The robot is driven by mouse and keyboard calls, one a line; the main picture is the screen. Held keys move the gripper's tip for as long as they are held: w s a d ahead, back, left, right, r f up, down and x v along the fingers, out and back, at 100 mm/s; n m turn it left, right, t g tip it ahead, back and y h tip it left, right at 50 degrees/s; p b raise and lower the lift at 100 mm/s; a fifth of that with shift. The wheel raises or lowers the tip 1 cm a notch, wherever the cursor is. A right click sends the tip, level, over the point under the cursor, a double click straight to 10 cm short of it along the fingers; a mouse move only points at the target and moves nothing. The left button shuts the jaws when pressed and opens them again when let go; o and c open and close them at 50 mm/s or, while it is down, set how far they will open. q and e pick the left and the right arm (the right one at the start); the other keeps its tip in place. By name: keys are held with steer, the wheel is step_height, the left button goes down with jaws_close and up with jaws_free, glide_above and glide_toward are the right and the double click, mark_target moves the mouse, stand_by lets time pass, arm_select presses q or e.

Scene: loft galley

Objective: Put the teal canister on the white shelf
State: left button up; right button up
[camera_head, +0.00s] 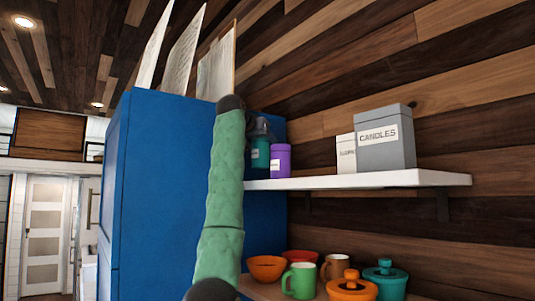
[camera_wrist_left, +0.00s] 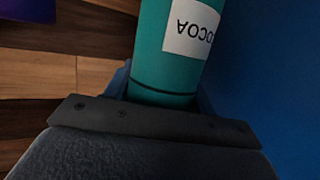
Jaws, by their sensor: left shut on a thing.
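The teal canister (camera_head: 260,155) is at the left end of the white shelf (camera_head: 350,181), beside the blue cabinet. My left gripper (camera_head: 260,131) reaches in from above and is shut on its upper part. In the left wrist view the canister (camera_wrist_left: 178,55) sits between the fingers, with a white label reading COCOA upside down. The canister looks upright. Its base is low over the shelf top, and I cannot tell whether it touches. My green arm hides part of the shelf's left end. My right gripper is not in view.
A purple canister (camera_head: 280,160) stands just right of the teal one. A grey CANDLES box (camera_head: 385,142) and a white box (camera_head: 346,153) stand farther right. The shelf between is clear. Bowls, mugs and lidded pots are below. The blue cabinet (camera_head: 160,190) is close on the left.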

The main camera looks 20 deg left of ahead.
mark_target(263, 152)
arm_select(q)
steer(key=shift+f, duration=0.25)
steer(key=shift+s+d, duration=0.1)
steer(key=shift+s, duration=0.45)
steer(key=shift+s+f+p, duration=0.15)
steer(key=shift+f+p, duration=0.05)
steer(key=shift+p, duration=0.15)
steer(key=shift+f, duration=0.35)
steer(key=shift+w+f+p, duration=0.2)
steer(key=shift+f+p, duration=0.15)
steer(key=shift+f, duration=0.15)
steer(key=shift+w+f+p, duration=0.2)
steer(key=shift+f+p, duration=0.15)
steer(key=shift+f, duration=0.6)
steer(key=shift+s+r, duration=0.1)
steer(key=shift+s, duration=0.2)
